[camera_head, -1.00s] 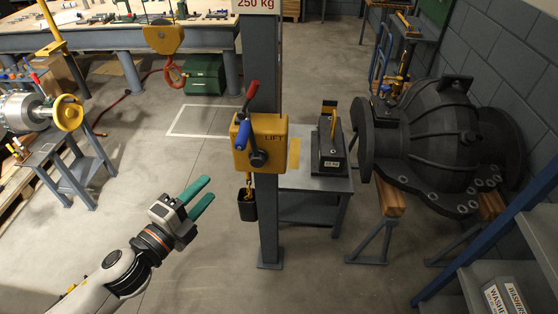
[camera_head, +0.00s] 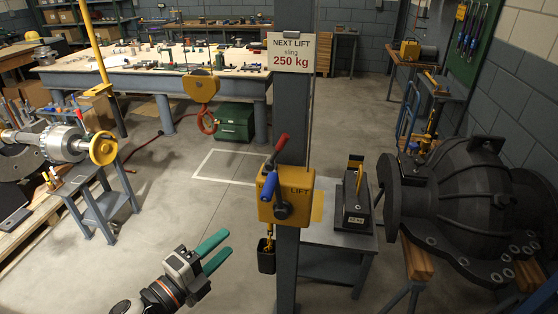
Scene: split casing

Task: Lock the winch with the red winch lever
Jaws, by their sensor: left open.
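The yellow winch box (camera_head: 288,203) marked LIFT is fixed to a dark grey post (camera_head: 290,110). The red winch lever (camera_head: 279,150) points up and slightly right from the box's left side. A blue handle (camera_head: 269,187) sits below it, beside a dark round hub. My left gripper (camera_head: 222,251) has green fingers, apart and empty. In the picture it is below and left of the winch box, touching nothing. My right gripper is not in view.
A yellow hook block (camera_head: 201,86) with a red hook hangs at the upper left. A grey stand (camera_head: 335,238) with a dark weight (camera_head: 355,200) stands right of the post. A large black casing (camera_head: 455,205) is at right.

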